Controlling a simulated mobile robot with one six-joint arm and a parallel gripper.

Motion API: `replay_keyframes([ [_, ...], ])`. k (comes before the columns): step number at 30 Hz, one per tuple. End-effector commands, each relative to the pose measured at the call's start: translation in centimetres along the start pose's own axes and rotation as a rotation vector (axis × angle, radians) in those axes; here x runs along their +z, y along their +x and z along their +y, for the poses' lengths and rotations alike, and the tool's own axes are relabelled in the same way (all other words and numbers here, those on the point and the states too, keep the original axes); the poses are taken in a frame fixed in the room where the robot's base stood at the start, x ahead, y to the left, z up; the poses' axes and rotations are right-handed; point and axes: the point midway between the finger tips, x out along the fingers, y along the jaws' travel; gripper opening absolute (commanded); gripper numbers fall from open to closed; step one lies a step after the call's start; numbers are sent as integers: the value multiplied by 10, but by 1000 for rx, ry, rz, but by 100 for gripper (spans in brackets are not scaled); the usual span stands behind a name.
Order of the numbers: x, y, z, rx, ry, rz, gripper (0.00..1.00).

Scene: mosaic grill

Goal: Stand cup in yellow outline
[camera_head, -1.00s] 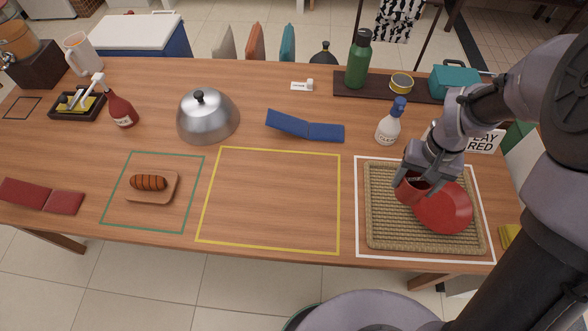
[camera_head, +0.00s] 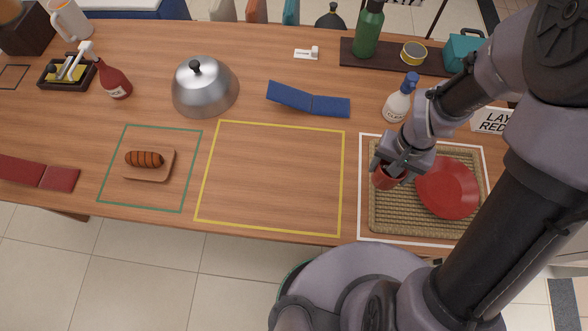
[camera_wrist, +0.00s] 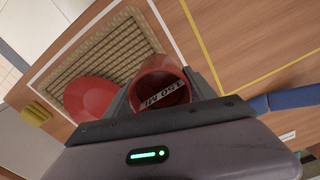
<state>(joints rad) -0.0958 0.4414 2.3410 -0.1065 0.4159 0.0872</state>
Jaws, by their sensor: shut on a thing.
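My gripper (camera_head: 391,168) is shut on a red cup (camera_head: 385,180) over the left part of the woven mat. In the wrist view the cup (camera_wrist: 160,82) sits between the fingers, its open mouth toward the camera, with dark lettering on a pale strip inside. Whether the cup touches the mat is unclear. The yellow outline (camera_head: 344,185) is an empty rectangle on the table, just left of the mat. A red plate (camera_head: 448,187) lies on the right part of the woven mat (camera_head: 405,222).
A white outline (camera_head: 359,200) frames the mat. A green outline (camera_head: 190,170) at left holds a sausage on a board (camera_head: 165,172).

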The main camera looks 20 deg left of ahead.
Motion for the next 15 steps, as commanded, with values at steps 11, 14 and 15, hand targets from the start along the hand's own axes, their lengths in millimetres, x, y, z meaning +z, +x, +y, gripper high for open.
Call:
replay_keyframes([
  [11, 49, 26, -20, -1, 58, 3, 16],
  [14, 48, 30, -46, -2, 54, 4, 16],
  [15, 47, 31, -57, -2, 55, 3, 16],
])
